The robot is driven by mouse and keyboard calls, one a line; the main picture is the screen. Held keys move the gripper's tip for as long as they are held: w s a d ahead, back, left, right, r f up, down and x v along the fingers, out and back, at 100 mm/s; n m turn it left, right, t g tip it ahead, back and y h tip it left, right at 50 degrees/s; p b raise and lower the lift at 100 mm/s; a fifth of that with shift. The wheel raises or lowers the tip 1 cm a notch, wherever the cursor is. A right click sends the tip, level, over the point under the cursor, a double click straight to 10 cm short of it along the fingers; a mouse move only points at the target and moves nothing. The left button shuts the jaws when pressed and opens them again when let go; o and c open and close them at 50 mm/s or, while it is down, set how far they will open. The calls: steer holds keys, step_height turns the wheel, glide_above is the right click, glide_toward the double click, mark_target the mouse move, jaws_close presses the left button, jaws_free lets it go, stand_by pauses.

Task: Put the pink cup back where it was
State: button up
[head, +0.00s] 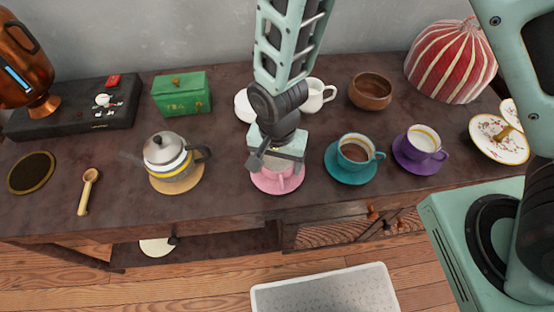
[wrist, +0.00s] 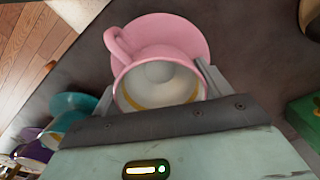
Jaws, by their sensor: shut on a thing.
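The pink cup (wrist: 128,85) is between the fingers of my gripper (wrist: 160,88), which is shut on it. In the wrist view its handle points to the upper left, and the inside looks empty with a gold band. The pink saucer (wrist: 185,32) lies right behind the cup in that view. In the head view my gripper (head: 277,163) is over the pink saucer (head: 265,188) near the front edge of the table, and it hides most of the pink cup (head: 284,182). I cannot tell whether the cup touches the saucer.
A teal cup (head: 355,150) with brown drink on a teal saucer stands close on the right, then a purple cup (head: 424,140). A steaming kettle (head: 168,158) stands left on a round wooden mat. A white cup (head: 318,95) and brown bowl (head: 370,92) are behind.

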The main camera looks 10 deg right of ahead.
mark_target(277, 167)
steer(key=shift+f, duration=0.2)
steer(key=o, duration=1.1)
step_height(277, 167, up, 12)
steer(key=f, duration=0.1)
steer(key=s+d+r+n, duration=0.8)
steer(key=s+r+n, duration=0.3)
steer(key=n, duration=0.1)
steer(key=shift+d+r+n+y, duration=0.15)
steer(key=shift+r+n+y, duration=0.15)
steer(key=shift+r, duration=0.1)
